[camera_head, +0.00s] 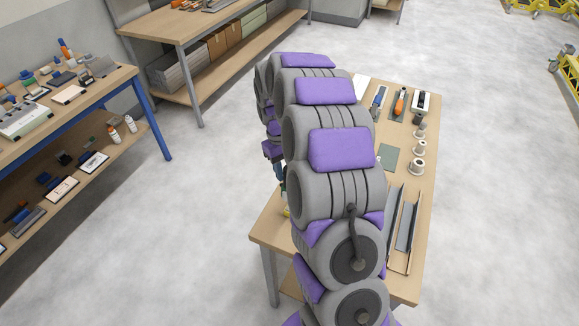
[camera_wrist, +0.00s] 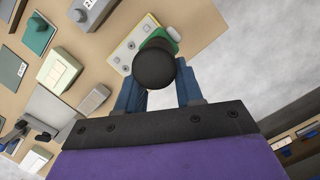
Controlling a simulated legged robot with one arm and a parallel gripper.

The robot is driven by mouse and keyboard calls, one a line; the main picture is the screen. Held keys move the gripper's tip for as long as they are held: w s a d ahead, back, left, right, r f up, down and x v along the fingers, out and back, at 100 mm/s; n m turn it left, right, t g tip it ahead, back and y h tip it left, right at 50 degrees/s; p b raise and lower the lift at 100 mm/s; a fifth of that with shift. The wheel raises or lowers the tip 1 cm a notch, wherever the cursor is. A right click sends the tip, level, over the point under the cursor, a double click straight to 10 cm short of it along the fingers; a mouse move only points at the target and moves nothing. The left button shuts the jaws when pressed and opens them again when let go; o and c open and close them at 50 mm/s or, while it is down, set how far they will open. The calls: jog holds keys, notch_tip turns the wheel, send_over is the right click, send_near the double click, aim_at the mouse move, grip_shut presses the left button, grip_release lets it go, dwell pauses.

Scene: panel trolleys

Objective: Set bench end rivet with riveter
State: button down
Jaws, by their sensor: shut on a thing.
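My gripper (camera_wrist: 160,86) has two blue fingers and is shut on a tool with a round black end (camera_wrist: 153,66), which I take to be the riveter. Most of the tool is hidden behind that black end. Just beyond it in the wrist view is a pale plate (camera_wrist: 124,55) with several round rivets or holes, a yellow edge and a green part. It lies at the edge of the bench (camera_head: 265,232). I cannot tell whether the tool touches the plate or which rivet it faces.
The bench holds a metal channel (camera_head: 408,225), several small cups (camera_head: 417,166), a green mat (camera_head: 388,157) and an orange-handled tool (camera_head: 400,102). A blue-legged table (camera_head: 120,83) stands left, another wooden table (camera_head: 180,28) behind.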

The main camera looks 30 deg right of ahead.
jog(key=shift+a, duration=0.1)
jog(key=shift+d+f+p, duration=0.55)
jog(key=shift+d+f, duration=0.45)
jog(key=shift+d, duration=0.05)
dwell(2.3)
jog(key=shift+f, duration=0.1)
jog(key=shift+d, duration=0.3)
jog(key=shift+s+a+f, duration=0.15)
dwell(1.3)
